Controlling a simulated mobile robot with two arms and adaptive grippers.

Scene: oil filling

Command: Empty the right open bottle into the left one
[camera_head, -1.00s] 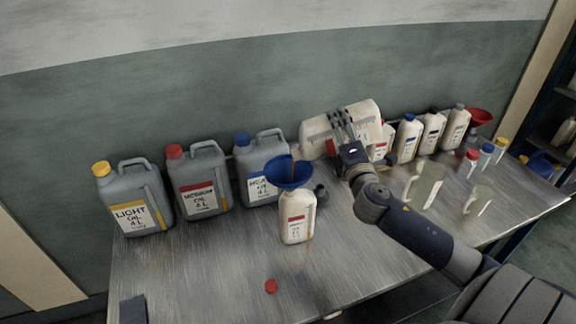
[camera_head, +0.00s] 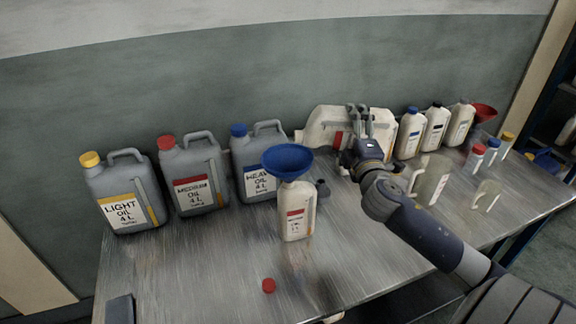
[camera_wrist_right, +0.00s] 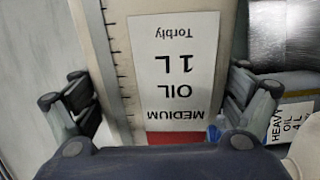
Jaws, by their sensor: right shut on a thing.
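My right gripper (camera_head: 360,115) is shut on the white one-litre bottle (camera_head: 322,125) with a red label mark. It holds this bottle behind and to the right of the blue funnel (camera_head: 287,158). In the right wrist view the bottle (camera_wrist_right: 120,70) sits between the fingers, with its "MEDIUM OIL 1 L" label upside down. The left bottle (camera_head: 297,215), white with a red label mark, stands upright with the funnel on top. No oil stream shows. The held bottle's mouth cannot be made out. My left gripper is not in view.
A red cap (camera_head: 268,285) lies on the metal table (camera_head: 225,270). Grey canisters of light (camera_head: 125,200), medium (camera_head: 195,182) and heavy oil (camera_head: 258,170) stand to the left. More bottles, clear jugs (camera_head: 432,178) and a red funnel (camera_head: 484,113) stand to the right.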

